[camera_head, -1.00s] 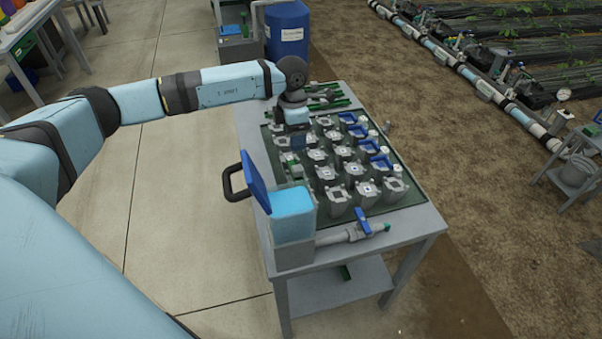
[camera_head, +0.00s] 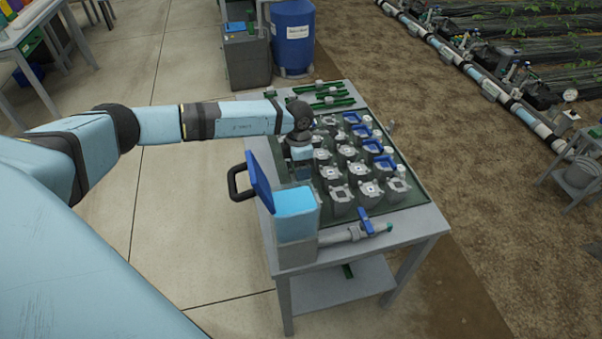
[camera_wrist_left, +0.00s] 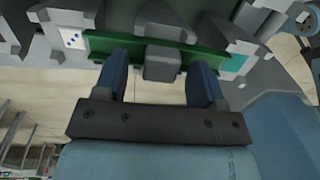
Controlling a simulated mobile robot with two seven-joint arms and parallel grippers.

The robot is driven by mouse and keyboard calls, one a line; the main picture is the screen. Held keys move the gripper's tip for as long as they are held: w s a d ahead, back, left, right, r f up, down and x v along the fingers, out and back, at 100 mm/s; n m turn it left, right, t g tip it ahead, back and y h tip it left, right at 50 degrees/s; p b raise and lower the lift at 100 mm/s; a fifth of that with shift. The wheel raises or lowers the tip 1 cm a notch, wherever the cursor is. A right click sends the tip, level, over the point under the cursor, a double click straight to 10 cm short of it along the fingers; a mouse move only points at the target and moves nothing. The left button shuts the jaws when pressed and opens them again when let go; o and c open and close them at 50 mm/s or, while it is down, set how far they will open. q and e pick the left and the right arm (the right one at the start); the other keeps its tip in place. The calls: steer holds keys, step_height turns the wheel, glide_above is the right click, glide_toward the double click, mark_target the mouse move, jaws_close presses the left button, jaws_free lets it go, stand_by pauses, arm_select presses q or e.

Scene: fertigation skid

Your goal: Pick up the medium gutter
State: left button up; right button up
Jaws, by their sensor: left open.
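Several green gutter-like bars (camera_head: 325,97) with grey fittings lie at the far end of the grey table; which one is the medium gutter I cannot tell. My left gripper (camera_head: 301,170) is low over the left side of the dark tray, nearer than these bars, its fingers mostly hidden in the head view. In the left wrist view its two blue fingers (camera_wrist_left: 160,85) are apart, with their tips near a green bar (camera_wrist_left: 99,43). A grey block (camera_wrist_left: 162,62) sits on that bar between the fingers; contact is unclear. My right gripper is not in view.
The tray (camera_head: 413,196) holds several grey cups, some with blue parts. A light-blue container (camera_head: 295,214) with a raised blue lid and a pipe with a blue-handled valve (camera_head: 366,224) occupy the near edge. A blue drum (camera_head: 293,45) stands behind the table.

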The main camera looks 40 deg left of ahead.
arm_select(q)
steer(key=c, duration=1)
steer(key=shift+r, duration=0.1)
steer(key=shift+c, duration=0.2)
